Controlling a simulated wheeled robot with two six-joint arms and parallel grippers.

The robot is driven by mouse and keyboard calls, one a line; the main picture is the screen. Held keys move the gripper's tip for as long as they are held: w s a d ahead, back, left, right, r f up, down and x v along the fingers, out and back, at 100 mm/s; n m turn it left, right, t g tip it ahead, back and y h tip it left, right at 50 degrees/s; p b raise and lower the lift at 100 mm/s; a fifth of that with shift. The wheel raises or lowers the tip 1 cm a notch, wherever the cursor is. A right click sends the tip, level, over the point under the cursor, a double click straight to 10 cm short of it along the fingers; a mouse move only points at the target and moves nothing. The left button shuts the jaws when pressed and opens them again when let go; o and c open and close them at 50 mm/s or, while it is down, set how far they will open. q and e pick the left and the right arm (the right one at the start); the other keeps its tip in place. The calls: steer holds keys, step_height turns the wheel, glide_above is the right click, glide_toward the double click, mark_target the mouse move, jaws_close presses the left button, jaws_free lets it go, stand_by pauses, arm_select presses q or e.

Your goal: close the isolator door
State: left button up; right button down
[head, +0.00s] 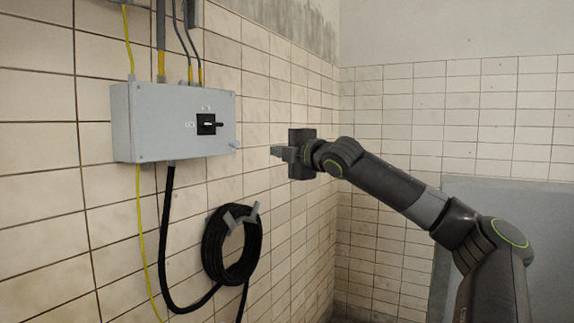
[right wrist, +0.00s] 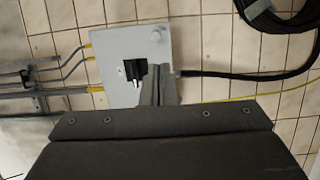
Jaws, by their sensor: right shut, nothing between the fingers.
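The grey isolator box (head: 160,140) is fixed to the tiled wall at the left in the head view. Its door (head: 175,104) looks flush with the box, with no gap that I can see. A black rotary switch (head: 207,124) is on the front, and a small knob (head: 233,144) is near the lower right corner. My right gripper (head: 277,152) is shut and empty, to the right of the box and apart from it. In the right wrist view, the shut fingers (right wrist: 160,86) overlap the edge of the box front (right wrist: 118,50). My left gripper is not in view.
A coil of black cable (head: 212,246) hangs on a wall hook below the box. A black cable (head: 167,220) and a yellow wire (head: 141,230) run down from the box. Conduits (head: 161,40) enter at its top. A grey panel (head: 540,215) stands at the right.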

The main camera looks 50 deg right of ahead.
steer(key=shift+s+b, duration=1)
steer(key=shift+b, duration=0.7)
steer(key=n+y+p, duration=0.1)
steer(key=y+p, duration=0.1)
steer(key=p, duration=1.4)
glide_toward(239, 145)
steer(key=w, duration=0.5)
steer(key=shift+w, duration=0.3)
steer(key=shift+w+n, duration=0.3)
steer(key=shift+w, duration=0.25)
steer(key=shift+w+d+f, duration=0.1)
